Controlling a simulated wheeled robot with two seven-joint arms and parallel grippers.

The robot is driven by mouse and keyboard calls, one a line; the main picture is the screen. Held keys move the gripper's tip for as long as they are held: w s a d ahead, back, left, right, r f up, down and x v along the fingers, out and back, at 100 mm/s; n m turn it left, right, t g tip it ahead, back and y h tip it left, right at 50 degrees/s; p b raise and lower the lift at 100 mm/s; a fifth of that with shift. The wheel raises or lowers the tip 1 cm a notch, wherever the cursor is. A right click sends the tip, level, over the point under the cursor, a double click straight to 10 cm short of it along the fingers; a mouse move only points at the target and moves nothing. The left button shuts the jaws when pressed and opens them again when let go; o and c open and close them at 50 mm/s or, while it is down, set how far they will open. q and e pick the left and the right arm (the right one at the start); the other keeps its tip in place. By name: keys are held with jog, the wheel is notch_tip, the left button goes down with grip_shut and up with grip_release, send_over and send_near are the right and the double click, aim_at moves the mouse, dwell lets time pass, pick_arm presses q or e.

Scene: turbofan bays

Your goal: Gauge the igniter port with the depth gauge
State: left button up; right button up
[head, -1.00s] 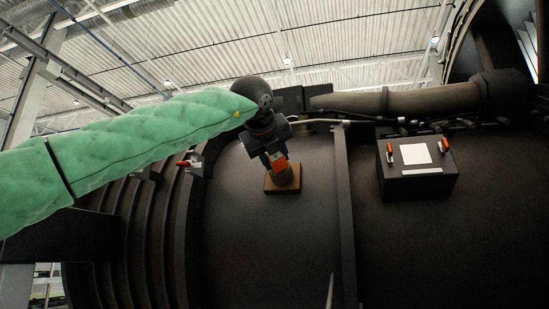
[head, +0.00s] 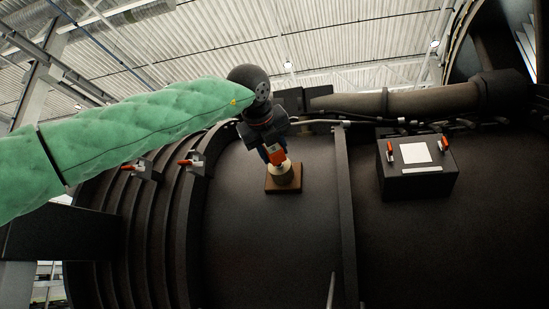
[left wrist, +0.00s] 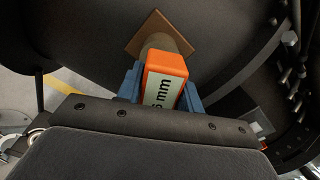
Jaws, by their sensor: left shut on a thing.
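The depth gauge (head: 277,156) is an orange block with a pale label, partly readable as "mm" in the left wrist view (left wrist: 164,82). My left gripper (head: 271,153) is shut on it, with blue fingers on both sides of the block. The igniter port (head: 284,174) is a tan round boss on a brown square plate (head: 284,187) on the dark engine casing. The gauge is at the boss's upper end, slightly tilted in the head view. The block hides part of the boss, so I cannot tell whether they touch or the gauge is inserted. My right gripper is out of view.
A dark box (head: 418,181) with a white label and red-orange levers sits on the casing at right. A raised flange (head: 345,210) runs between it and the port. A thick pipe (head: 400,100) passes above. Orange-handled latches (head: 186,162) are on the ribs at left.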

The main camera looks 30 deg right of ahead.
aim_at(269, 156)
pick_arm(q)
jog(key=shift+b+v, duration=0.8)
jog(key=shift+v, duration=0.85)
jog(key=shift+b+v, duration=0.3)
jog(key=shift+v, duration=0.45)
